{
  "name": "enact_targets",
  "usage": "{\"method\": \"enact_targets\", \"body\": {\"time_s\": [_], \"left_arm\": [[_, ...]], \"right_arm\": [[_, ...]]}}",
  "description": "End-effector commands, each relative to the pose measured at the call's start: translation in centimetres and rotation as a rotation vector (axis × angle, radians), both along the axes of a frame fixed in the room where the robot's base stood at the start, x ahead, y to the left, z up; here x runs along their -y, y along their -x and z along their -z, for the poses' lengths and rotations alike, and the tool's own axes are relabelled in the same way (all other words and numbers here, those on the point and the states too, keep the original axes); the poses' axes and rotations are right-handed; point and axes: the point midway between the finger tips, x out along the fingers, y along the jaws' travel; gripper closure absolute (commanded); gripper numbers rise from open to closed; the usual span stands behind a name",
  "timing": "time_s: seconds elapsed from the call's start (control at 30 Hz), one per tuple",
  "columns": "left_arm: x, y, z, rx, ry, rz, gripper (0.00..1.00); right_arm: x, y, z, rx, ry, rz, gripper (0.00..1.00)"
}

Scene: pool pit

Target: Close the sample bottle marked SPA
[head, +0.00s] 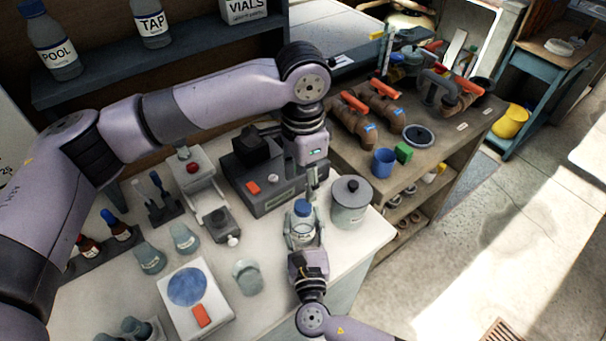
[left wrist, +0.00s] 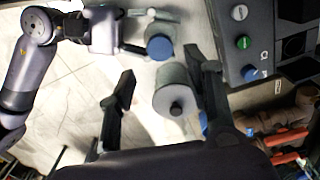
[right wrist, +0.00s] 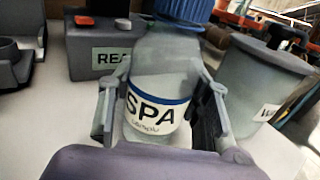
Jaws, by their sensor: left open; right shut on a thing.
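The SPA sample bottle (right wrist: 160,118) is clear with a blue-edged label. It stands upright in my right gripper (head: 305,243), whose fingers close on both its sides. A blue cap (head: 302,207) shows at the bottle's top in the head view, and in the left wrist view (left wrist: 160,47). I cannot tell whether the cap is screwed tight. My left gripper (head: 311,186) is open and empty, pointing down just above the cap and apart from it. In the left wrist view the cap lies just beyond the open fingertips (left wrist: 162,65).
A grey lidded canister (head: 350,203) stands close to the right of the bottle. A dark device with a red button (head: 253,188) is behind it. A glass beaker (head: 247,277) and a scale (head: 187,315) are to the left. Clear floor lies to the right.

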Motion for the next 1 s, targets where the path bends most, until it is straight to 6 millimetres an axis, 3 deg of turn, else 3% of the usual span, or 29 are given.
{"method": "enact_targets", "body": {"time_s": [0.2,0.63,1.0], "left_arm": [[0.0,0.0,-0.5,0.001,0.0,-0.158,0.54],[0.0,0.0,-0.2,-0.001,-0.001,-0.173,0.54],[-0.1,0.1,4.8,-0.003,-0.002,-0.173,0.54]], "right_arm": [[0.0,0.0,0.0,-0.001,0.0,0.0,1.0],[0.0,0.0,0.0,-0.001,0.0,0.0,1.0],[0.0,0.0,0.0,-0.001,0.0,0.0,1.0]]}}
